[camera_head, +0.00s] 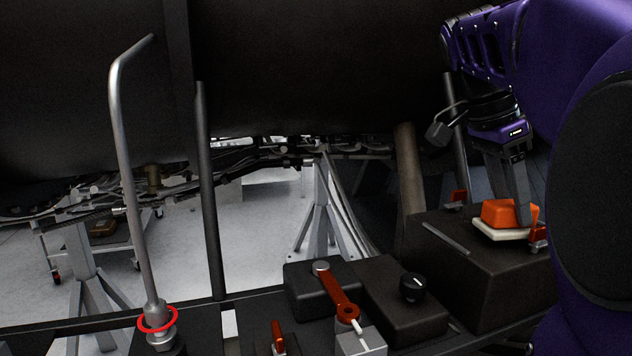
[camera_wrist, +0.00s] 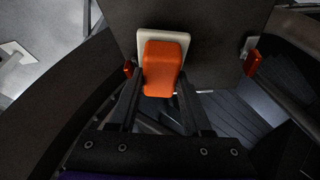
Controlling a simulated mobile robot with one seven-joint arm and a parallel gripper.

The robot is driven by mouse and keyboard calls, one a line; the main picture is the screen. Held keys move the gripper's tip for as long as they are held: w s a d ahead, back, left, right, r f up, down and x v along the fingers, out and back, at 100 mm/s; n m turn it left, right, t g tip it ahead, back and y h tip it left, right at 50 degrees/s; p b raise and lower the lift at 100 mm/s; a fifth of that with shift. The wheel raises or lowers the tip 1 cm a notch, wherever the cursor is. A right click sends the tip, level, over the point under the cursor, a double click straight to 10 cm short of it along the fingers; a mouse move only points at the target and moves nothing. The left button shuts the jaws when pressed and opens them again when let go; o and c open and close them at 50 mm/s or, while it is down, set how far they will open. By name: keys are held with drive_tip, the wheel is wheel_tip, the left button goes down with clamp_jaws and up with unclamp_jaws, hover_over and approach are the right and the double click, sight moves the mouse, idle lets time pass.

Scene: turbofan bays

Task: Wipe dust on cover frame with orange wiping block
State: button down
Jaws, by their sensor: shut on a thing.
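The orange wiping block (camera_head: 497,212) has a pale pad (camera_head: 490,232) under it and sits at the right, on or just above the top of a dark box-shaped cover (camera_head: 470,262). My gripper (camera_head: 522,212) comes down from above and is shut on the block. In the wrist view the block (camera_wrist: 161,68) lies between my two fingers (camera_wrist: 160,95), with the pale pad (camera_wrist: 182,40) showing around it against the dark cover face (camera_wrist: 215,25). I cannot make out any dust, and the pad's contact with the cover is not clear.
Red-orange latches (camera_head: 459,197) sit on the cover's edges. A red lever (camera_head: 336,290), a black knob (camera_head: 411,288) and a bent metal rod (camera_head: 128,170) with a red ring stand to the left. A dark engine body (camera_head: 290,60) hangs behind.

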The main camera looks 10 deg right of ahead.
drive_tip(key=w, duration=0.1)
drive_tip(key=w+p, duration=0.1)
drive_tip(key=shift+w+a+r, duration=0.1)
drive_tip(key=shift+w+r, duration=0.1)
drive_tip(key=shift+w, duration=0.1)
drive_tip(key=shift+w+f, duration=0.1)
drive_tip(key=shift+w, duration=0.25)
drive_tip(key=shift+w+p, duration=0.1)
drive_tip(key=shift+p, duration=0.2)
